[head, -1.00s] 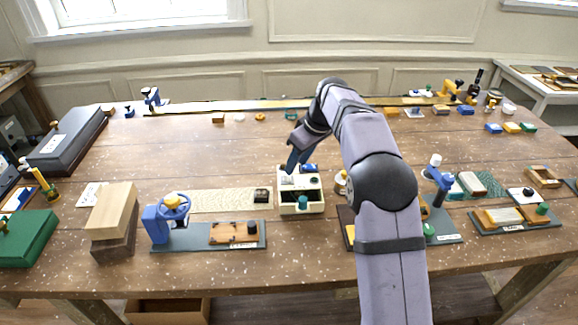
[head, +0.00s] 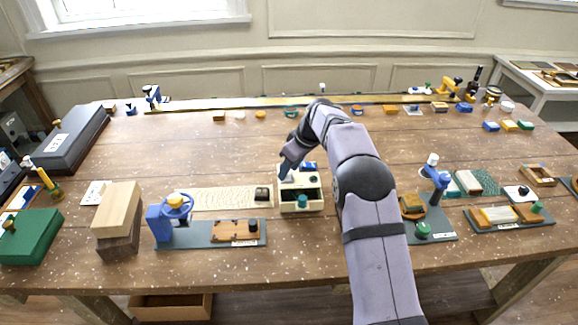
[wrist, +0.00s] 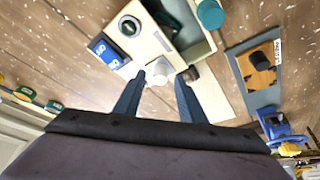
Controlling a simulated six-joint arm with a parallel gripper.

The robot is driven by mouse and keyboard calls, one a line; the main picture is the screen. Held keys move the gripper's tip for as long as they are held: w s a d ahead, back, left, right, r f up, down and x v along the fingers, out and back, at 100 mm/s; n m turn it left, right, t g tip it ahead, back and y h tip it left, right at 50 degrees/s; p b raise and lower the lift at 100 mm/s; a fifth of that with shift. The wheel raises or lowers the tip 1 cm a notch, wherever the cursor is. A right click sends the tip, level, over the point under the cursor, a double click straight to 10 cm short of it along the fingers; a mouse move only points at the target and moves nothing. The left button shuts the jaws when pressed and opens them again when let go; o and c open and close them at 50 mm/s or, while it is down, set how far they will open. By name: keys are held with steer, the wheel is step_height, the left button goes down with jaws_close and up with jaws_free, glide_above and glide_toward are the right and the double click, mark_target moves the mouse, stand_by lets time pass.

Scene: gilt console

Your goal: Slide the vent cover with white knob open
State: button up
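A small cream box (head: 302,207) with dark openings and a teal knob (head: 302,200) stands mid-table in the head view. In the wrist view the box (wrist: 146,42) fills the upper middle, with its teal knob (wrist: 210,13) at the top. A white knob (wrist: 158,73) sits at the near edge of the box's cream cover. My gripper (wrist: 160,76) is open, with one finger on each side of the white knob; I cannot tell if either touches it. In the head view my gripper (head: 284,173) is at the box's back left corner and hides the white knob.
A board with a blue handwheel (head: 174,207) stands left of the box. A board with a green knob (head: 423,229) lies to the right, beyond my arm. Bare table lies behind the box.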

mark_target(298, 177)
steer(key=shift+w+a+f, duration=0.1)
steer(key=shift+a+f, duration=0.05)
steer(key=shift+f, duration=0.25)
jaws_close()
steer(key=shift+d+b, duration=0.3)
steer(key=shift+d, duration=2)
steer(key=shift+a, duration=0.1)
jaws_free()
